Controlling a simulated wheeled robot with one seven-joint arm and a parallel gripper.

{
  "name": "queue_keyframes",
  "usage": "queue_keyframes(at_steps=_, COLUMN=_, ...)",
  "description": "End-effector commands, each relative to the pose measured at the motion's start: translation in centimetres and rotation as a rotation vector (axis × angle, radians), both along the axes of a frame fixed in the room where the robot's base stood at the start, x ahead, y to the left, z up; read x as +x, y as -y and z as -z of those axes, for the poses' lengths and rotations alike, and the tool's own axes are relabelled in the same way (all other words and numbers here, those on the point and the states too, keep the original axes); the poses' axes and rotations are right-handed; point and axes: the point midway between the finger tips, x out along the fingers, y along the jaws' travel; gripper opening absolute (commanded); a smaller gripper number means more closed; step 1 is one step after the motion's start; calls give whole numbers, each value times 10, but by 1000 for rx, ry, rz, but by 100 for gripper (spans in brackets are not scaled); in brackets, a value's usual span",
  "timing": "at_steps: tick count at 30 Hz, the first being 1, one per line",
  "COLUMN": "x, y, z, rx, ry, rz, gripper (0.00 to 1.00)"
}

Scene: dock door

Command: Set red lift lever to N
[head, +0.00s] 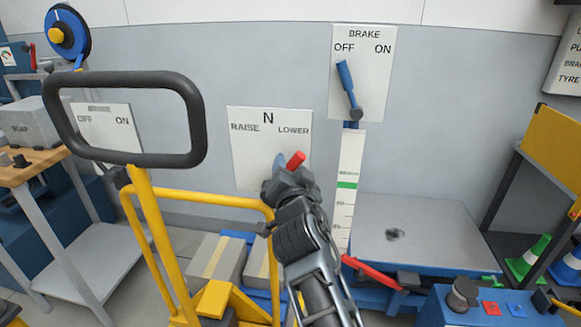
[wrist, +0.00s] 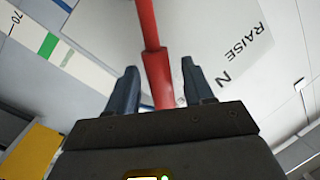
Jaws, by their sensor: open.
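The red lift lever (head: 297,159) shows only its tip in the head view, below LOWER on the RAISE–N–LOWER plate (head: 245,155). My gripper hides the rest of it there. In the wrist view the lever (wrist: 158,72) runs from the top edge down between my fingers, on the side of N away from RAISE. My gripper (head: 287,165) is open in front of the plate. In the wrist view my gripper (wrist: 160,82) has one finger on each side of the lever's thicker grip, with gaps visible.
A yellow trolley with a black loop handle (head: 125,76) stands at the left. The blue brake lever (head: 346,80) is up and right. A lift platform (head: 430,230) and a red handle (head: 372,272) lie at the right. A button box (head: 490,308) sits at the lower right.

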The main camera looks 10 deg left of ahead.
Motion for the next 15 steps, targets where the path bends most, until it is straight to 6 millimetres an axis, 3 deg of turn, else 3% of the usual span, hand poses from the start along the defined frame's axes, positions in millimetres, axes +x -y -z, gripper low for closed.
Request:
queue_keyframes(at_steps=12, x=9, y=-1, z=0, rx=-1, ry=0, rz=0, gripper=52)
queue_keyframes(at_steps=15, x=9, y=-1, z=0, rx=-1, ry=0, rz=0, gripper=42)
